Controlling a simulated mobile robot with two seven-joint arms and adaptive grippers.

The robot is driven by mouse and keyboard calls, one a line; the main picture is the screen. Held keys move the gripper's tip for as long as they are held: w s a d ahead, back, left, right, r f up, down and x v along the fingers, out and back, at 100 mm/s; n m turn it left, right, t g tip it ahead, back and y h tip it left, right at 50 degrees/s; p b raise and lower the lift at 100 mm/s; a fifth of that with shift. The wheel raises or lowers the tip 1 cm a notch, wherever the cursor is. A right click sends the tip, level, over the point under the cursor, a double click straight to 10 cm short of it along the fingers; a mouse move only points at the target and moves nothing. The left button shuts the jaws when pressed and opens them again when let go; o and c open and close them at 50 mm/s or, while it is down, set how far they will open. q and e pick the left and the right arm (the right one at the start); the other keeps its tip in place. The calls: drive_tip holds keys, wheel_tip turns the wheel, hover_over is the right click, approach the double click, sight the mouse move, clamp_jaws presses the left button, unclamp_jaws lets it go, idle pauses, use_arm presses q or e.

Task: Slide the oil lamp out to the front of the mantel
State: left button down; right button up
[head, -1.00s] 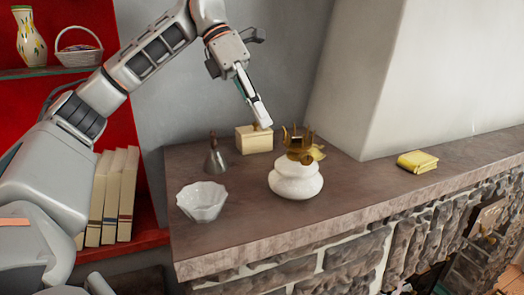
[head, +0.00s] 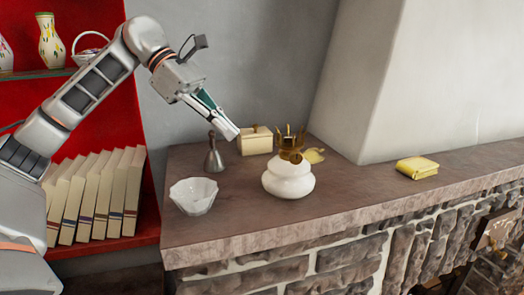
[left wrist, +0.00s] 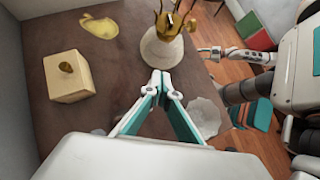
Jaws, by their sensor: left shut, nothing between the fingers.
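The oil lamp (head: 288,180) has a round white body and a brass crown-shaped burner. It stands upright on the stone-fronted mantel (head: 245,222). My left gripper (head: 232,134) is shut and empty, up and to the left of the lamp, pointing down to the right. In the left wrist view the shut fingertips (left wrist: 164,86) lie just below the lamp's white body (left wrist: 161,52) in the picture; I see no clear contact. My right gripper (left wrist: 210,52) shows small in that view, beyond the lamp; its finger state is unclear.
A white fluted bowl (head: 194,195) and a grey bell (head: 214,156) stand left of the lamp. A cream knobbed box (head: 256,143) and a yellow item (head: 315,156) are behind it. A yellow book (head: 417,167) lies right. The mantel before the lamp is clear.

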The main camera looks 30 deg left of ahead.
use_arm(q)
drive_tip(key=x, duration=0.5)
drive_tip(key=shift+d+f, duration=0.15)
drive_tip(key=d, duration=0.1)
drive_tip(key=w+d, duration=0.1)
drive_tip(key=d, duration=0.1)
drive_tip(key=shift+w+d, duration=0.2)
drive_tip(key=shift+d, duration=0.15)
drive_tip(key=shift+w+d+p, duration=0.15)
drive_tip(key=shift+d+p, duration=0.4)
drive_tip(key=shift+w+d, duration=0.1)
drive_tip(key=shift+d, duration=0.15)
drive_tip(key=shift+a, duration=0.15)
